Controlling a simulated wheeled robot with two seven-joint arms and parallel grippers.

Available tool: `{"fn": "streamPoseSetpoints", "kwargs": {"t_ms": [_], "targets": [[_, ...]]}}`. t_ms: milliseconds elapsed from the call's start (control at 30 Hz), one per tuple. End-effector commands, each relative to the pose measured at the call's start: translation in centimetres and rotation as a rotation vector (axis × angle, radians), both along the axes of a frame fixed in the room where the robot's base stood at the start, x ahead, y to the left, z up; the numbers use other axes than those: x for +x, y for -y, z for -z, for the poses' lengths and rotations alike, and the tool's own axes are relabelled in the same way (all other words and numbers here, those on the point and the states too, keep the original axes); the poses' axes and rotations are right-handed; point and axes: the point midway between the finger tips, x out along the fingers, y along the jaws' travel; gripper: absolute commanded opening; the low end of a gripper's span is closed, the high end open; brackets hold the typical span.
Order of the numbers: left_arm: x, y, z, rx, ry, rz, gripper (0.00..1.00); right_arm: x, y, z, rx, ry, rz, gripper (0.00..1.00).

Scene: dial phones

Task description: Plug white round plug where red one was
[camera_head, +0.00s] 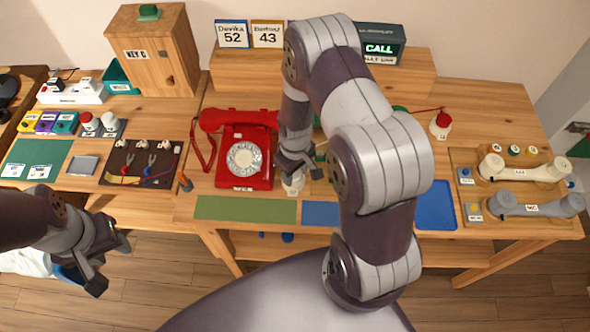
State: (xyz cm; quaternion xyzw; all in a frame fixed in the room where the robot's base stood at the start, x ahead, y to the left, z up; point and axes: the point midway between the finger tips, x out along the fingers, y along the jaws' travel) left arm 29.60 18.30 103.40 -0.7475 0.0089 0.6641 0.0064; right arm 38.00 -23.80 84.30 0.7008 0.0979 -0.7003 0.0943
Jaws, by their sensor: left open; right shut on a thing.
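My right gripper (299,170) reaches down just right of the red dial phone (245,178). It is shut on a small whitish thing (292,187), which looks like the white round plug but is largely hidden by the fingers. I cannot tell whether this thing touches a socket. A red round plug (441,125) with a red cord stands at the back right of the table, apart from the gripper. My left gripper (109,267) is open and empty, in front of the table's left part.
A dark board with pliers (140,165) lies left of the phone. Green (245,208) and blue (435,205) mats lie along the front. Handsets (525,168) rest on a wooden stand at the right. A wooden box (153,52) stands back left. My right arm hides the table's middle.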

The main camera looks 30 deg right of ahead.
Motion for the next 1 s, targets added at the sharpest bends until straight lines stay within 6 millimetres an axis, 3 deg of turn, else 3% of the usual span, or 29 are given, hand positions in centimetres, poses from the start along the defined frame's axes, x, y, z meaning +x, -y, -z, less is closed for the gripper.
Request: {"fn": "streamPoseSetpoints", "kwargs": {"t_ms": [67, 100, 200, 467, 567, 900, 1000], "targets": [[0.0, 0.0, 0.0, 0.0, 0.0, 0.0, 0.43, 0.0, 0.0, 0.0, 0.0, 0.0, 0.0, 0.24], [0.0, 0.0, 0.0, 0.0, 0.0, 0.0, 0.43, 0.0, 0.0, 0.0, 0.0, 0.0, 0.0, 0.51], [0.0, 0.0, 0.0, 0.0, 0.0, 0.0, 0.43, 0.0, 0.0, 0.0, 0.0, 0.0, 0.0, 0.78], [0.0, 0.0, 0.0, 0.0, 0.0, 0.0, 0.43, 0.0, 0.0, -0.1, 0.0, 0.0, 0.0, 0.78], [0.0, 0.0, 0.0, 0.0, 0.0, 0.0, 0.43, 0.0, 0.0, -1.0, 0.0, 0.001, 0.0, 0.78], [0.0, 0.0, 0.3, 0.0, 0.0, 0.0, 0.43, 0.1, 0.1, -9.7, -0.001, 0.004, 0.0, 0.78], [0.0, 0.0, 0.4, 0.0, 0.0, 0.0, 0.43, 0.0, 0.1, -11.4, 0.0, 0.003, 0.0, 0.78]]}}
